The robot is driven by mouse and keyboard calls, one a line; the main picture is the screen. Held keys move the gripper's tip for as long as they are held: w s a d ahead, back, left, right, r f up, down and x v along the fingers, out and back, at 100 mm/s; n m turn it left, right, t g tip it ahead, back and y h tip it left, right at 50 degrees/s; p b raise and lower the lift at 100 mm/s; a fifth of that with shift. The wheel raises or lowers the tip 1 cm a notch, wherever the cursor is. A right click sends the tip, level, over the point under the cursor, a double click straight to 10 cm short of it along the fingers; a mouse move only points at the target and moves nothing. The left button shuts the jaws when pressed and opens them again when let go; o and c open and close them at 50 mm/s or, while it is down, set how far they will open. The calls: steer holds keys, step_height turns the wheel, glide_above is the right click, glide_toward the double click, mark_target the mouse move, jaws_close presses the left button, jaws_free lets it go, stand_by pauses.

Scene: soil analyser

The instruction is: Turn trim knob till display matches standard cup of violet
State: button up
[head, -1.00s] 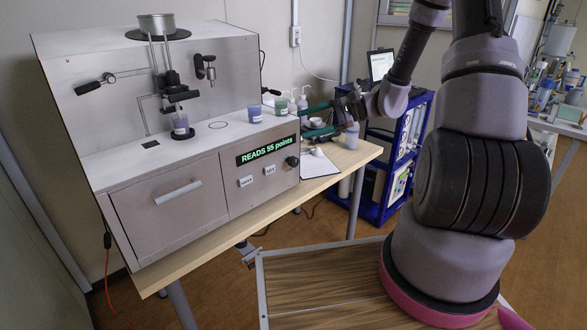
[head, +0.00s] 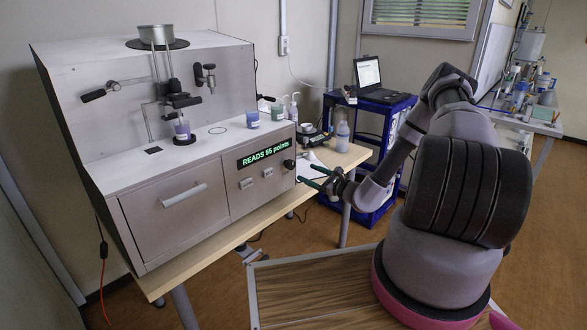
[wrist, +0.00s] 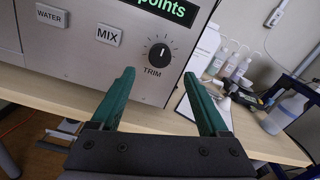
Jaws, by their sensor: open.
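The trim knob (head: 289,164) is a small black dial at the right end of the analyser's front. In the wrist view the knob (wrist: 160,54) has a white pointer near upright, tick marks around it and the label TRIM below. The display (head: 265,152) reads "READS 55 points" in green. A cup with violet contents (head: 182,131) stands under the analyser's spout. Another violet-blue cup (head: 252,119) and a green cup (head: 277,111) stand on the ledge. My gripper (head: 305,172) is open and empty, just in front of the knob; its green fingers (wrist: 159,74) straddle the line to it, apart from it.
WATER (wrist: 50,15) and MIX (wrist: 109,35) buttons lie left of the knob. A white sheet (head: 312,162), bottles and a grey bottle (head: 342,137) are right of the analyser on the table (head: 240,231). A blue cart (head: 373,150) with a laptop (head: 378,80) stands behind.

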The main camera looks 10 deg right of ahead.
mark_target(293, 166)
steer(key=x, duration=0.8)
jaws_close()
